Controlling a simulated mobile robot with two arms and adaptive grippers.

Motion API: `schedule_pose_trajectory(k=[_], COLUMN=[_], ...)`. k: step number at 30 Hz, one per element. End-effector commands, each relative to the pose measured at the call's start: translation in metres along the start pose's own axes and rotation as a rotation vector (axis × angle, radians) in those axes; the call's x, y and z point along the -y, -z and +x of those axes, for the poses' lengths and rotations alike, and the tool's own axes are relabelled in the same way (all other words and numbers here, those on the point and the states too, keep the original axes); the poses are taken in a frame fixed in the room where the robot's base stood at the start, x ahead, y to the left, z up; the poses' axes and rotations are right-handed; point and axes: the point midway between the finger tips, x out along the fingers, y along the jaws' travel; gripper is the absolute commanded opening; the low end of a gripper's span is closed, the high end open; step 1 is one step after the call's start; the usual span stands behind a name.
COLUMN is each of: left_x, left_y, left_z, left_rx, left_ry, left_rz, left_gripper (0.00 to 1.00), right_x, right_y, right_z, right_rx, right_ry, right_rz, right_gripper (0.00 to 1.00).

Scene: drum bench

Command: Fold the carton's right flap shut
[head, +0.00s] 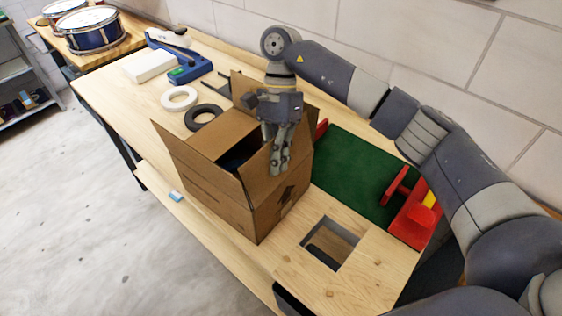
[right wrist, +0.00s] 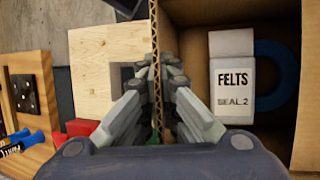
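The brown cardboard carton (head: 222,196) stands on the bench with its top partly open. Its right flap (head: 257,168) stands up along the right side; in the right wrist view the flap (right wrist: 155,50) shows edge-on as a corrugated strip. My right gripper (head: 278,162) is over this flap, one finger on each side; in the right wrist view the fingertips (right wrist: 157,78) close in against the cardboard. Inside the carton are a white packet marked FELTS (right wrist: 235,85) and a blue ring (right wrist: 272,75). My left gripper is out of view.
A green mat (head: 350,165) and a red tool (head: 412,208) lie right of the carton. A square cut-out (head: 331,243) is in the bench in front. White (head: 179,98) and black (head: 203,117) rings lie behind-left. My right arm spans the right side.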

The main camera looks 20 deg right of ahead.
Motion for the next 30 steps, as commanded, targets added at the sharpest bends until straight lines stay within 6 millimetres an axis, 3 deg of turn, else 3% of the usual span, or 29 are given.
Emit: schedule_pose_trajectory(k=[15, 30], left_x=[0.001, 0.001], left_y=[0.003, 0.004], left_z=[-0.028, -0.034], left_rx=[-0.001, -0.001], left_ry=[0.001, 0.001], left_rz=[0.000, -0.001], left_gripper=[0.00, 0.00], right_x=[0.014, 0.017], right_y=[-0.001, 0.001], right_z=[-0.002, 0.001], right_rx=[-0.002, 0.000], right_ry=[-0.202, -0.254], right_rz=[0.085, 0.105], right_gripper=[0.00, 0.00])
